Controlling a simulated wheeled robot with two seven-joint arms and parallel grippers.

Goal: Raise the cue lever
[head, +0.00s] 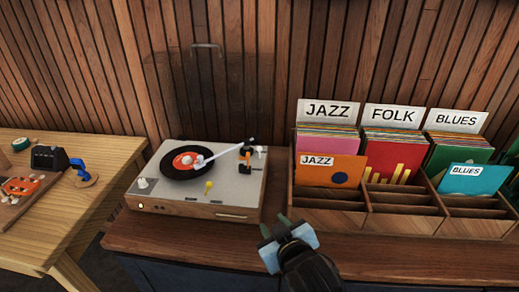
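The record player (231,196) stands on the wooden cabinet with a black record with an orange label (189,160) on its platter. The white tonearm (222,151) reaches from its pivot at the right across to the record. A small orange lever (245,169) sits by the tonearm base, and a yellow-tipped lever (209,187) stands nearer the front. I cannot tell for sure which is the cue lever. My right gripper (275,224) is in front of the player's right front corner, apart from it. Its two fingertips look separated, with nothing between them. My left gripper is out of view.
A wooden record bin (327,202) with jazz, folk and blues sleeves stands close at the right. A clear raised lid (207,85) is behind the player. A wooden workbench (82,219) with small tools is at the left. The cabinet top (180,238) before the player is bare.

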